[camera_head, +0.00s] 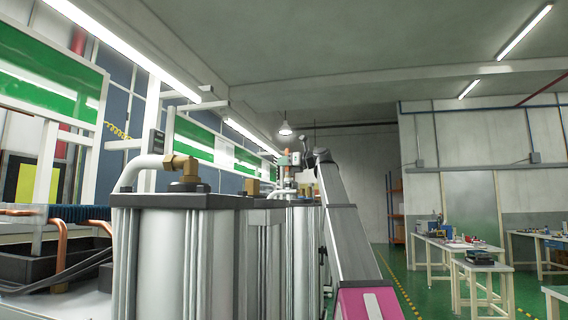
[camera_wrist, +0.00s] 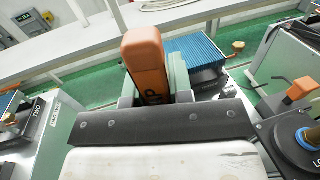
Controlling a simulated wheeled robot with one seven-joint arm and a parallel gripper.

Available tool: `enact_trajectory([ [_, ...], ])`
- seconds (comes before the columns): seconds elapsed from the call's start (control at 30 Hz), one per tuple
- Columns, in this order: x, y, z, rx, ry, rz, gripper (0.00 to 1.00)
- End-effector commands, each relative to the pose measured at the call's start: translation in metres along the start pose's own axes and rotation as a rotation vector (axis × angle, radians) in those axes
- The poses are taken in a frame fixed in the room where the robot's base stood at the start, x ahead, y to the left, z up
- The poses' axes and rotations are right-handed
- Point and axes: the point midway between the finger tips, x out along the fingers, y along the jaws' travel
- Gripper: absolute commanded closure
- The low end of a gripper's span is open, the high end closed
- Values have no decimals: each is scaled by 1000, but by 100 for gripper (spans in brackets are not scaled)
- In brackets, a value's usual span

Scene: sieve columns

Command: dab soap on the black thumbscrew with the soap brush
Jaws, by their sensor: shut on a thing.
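My gripper (camera_wrist: 152,88) is shut on an orange-brown block-shaped handle in the wrist view, which I take to be the soap brush (camera_wrist: 146,62). Dark lettering shows low on the handle, partly hidden by a finger. No bristles can be made out. In the head view my arm reaches away past the silver columns, and its end is small and far off among fittings, so the grip is unclear there. I cannot pick out the black thumbscrew with certainty in either view.
A silver column (camera_head: 158,255) with a brass fitting (camera_head: 181,167) stands close at left in the head view. The wrist view shows a blue ribbed block (camera_wrist: 205,55), an orange-brown lever (camera_wrist: 299,91) and a blue-ringed fitting (camera_wrist: 309,138). Worktables (camera_head: 480,266) stand at right, beyond open green floor.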

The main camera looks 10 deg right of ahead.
Motion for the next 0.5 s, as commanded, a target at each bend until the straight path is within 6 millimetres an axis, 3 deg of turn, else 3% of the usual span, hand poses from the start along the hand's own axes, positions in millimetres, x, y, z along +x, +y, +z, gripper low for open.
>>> enact_trajectory([
  [0.5, 0, 0, -5, 0, 0, 0, 100],
])
